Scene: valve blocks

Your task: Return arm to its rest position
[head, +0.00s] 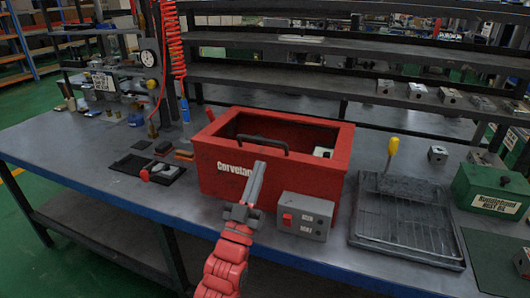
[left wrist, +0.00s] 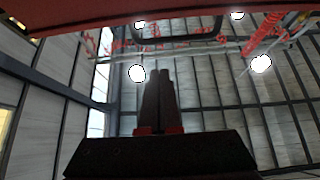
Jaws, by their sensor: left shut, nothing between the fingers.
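My left gripper (head: 256,178) is shut and empty in front of the red box (head: 325,186) in the head view. Its fingers point up and overlap the box's front wall, beside the white lettering. I cannot tell whether it touches the wall. In the left wrist view, the shut fingers (left wrist: 158,105) point up toward the ceiling. A red edge (left wrist: 90,18) crosses the top of that view. My red arm (head: 225,265) comes up from the bottom of the head view. My right gripper does not show.
A grey switch box (head: 303,216) stands just right of my gripper. A wire-rack tray (head: 408,220) and a green box (head: 490,190) are farther right. A black tray (head: 146,168) lies left. The table's front left (head: 90,178) is mostly clear. Shelves (head: 400,105) with several metal blocks stand behind.

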